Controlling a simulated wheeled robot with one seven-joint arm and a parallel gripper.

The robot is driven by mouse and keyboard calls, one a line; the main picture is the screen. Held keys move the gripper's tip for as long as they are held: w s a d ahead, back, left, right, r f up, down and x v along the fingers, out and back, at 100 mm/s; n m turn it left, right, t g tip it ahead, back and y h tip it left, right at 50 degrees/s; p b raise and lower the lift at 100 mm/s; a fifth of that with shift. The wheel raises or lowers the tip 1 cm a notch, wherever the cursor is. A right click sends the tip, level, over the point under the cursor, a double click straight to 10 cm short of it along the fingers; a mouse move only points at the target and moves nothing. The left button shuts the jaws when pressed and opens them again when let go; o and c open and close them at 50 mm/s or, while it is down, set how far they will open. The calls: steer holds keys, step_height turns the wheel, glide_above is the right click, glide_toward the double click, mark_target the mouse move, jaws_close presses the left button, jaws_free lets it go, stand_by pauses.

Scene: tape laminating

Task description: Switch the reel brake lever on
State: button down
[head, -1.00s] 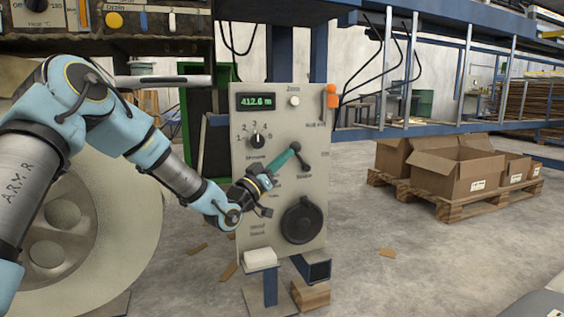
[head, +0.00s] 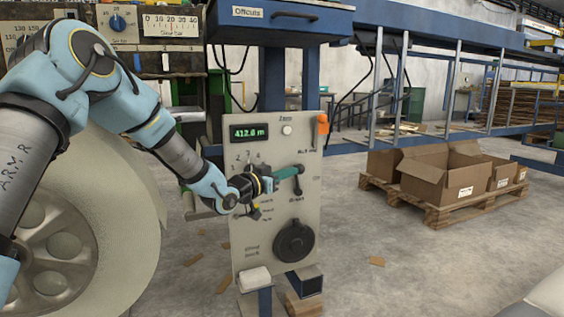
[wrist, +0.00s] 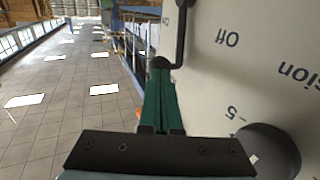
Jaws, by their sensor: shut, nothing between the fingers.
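The grey control panel (head: 262,230) stands upright in the head view. A short black lever (head: 298,184) sits on its right half, below the display. The wrist view shows this lever (wrist: 181,35) as a bent black rod with a round end, beside the printed word "Off". My gripper (head: 297,170) reaches in from the left, its green fingers shut and empty. In the wrist view the fingertips (wrist: 160,78) are close to the lever's round end; I cannot tell whether they touch. My wrist hides part of the panel's left side.
An orange-topped part (head: 323,124) is at the panel's upper right. A black handwheel (head: 294,240) is below the lever. A large pale reel (head: 125,240) stands at the left. Cardboard boxes (head: 425,180) lie on a pallet at the right. Floor between is mostly clear.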

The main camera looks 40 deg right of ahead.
steer(key=shift+s+d+r+m+t+y+p, duration=0.1)
steer(key=shift+s+d+r+m+y+p, duration=0.3)
steer(key=shift+d+y+p, duration=1.2)
steer(key=shift+s+d+r+m+t+y+p, duration=0.1)
steer(key=shift+s+d+m+y+p, duration=0.6)
steer(key=shift+p, duration=1.45)
steer(key=shift+s+d+r+m+t+y+p, duration=0.1)
steer(key=shift+s+d+r+m+y+p, duration=0.2)
steer(key=shift+d+y+p, duration=1.35)
steer(key=shift+s+a+f+h, duration=0.1)
steer(key=shift+a+h, duration=0.05)
steer(key=shift+h, duration=0.2)
steer(key=shift+p, duration=0.35)
